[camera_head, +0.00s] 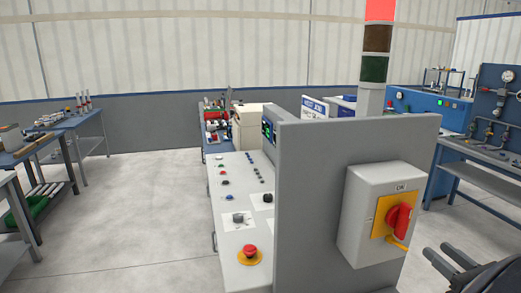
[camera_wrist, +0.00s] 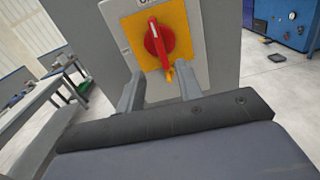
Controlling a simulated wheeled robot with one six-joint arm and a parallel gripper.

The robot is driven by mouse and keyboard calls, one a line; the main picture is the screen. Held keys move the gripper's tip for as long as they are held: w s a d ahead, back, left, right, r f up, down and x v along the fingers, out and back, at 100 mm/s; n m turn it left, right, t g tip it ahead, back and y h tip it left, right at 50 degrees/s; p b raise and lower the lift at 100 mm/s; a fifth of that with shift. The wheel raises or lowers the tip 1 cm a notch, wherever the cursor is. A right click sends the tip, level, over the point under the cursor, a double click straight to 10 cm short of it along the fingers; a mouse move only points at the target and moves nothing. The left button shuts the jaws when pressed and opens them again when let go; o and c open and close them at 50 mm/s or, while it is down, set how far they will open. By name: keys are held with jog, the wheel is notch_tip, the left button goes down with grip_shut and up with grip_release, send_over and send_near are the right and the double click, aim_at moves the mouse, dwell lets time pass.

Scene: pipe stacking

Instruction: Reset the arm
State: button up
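My gripper (camera_head: 452,256) shows as dark fingers at the lower right of the head view, apart from the switch box and to its right. In the wrist view my gripper (camera_wrist: 160,76) has its two fingers spread, with nothing held between them. Beyond the fingers is a red rotary switch (camera_wrist: 158,42) on a yellow plate (camera_wrist: 177,22); its yellow tip appears between the fingers. In the head view the red switch (camera_head: 397,220) sits on a grey-white box (camera_head: 357,222), its yellow tip pointing down and right.
The box is fixed to a tall grey panel (camera_head: 310,190) beside a sloped control console (camera_head: 225,200) with a red emergency button (camera_head: 250,251). A signal tower (camera_head: 376,38) shows a bright red top light. Workbenches (camera_head: 70,125) stand left. Clear floor (camera_head: 140,210) lies between.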

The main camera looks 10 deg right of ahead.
aim_at(407, 225)
jog(key=w, duration=0.3)
jog(key=w+p, duration=0.1)
jog(key=w, duration=0.2)
jog(key=w+a+p, duration=0.1)
jog(key=w, duration=0.3)
jog(key=shift+w+r, duration=0.1)
jog(key=shift+d+f+n+b, duration=0.15)
jog(key=shift+f+n+b, duration=0.2)
jog(key=shift+b, duration=0.45)
jog(key=n+b, duration=0.3)
jog(key=n, duration=0.1)
jog(key=n+b, duration=0.3)
jog(key=n, duration=0.1)
jog(key=shift+r, duration=0.2)
jog(key=shift+r+n, duration=0.1)
jog(key=shift+n, duration=0.45)
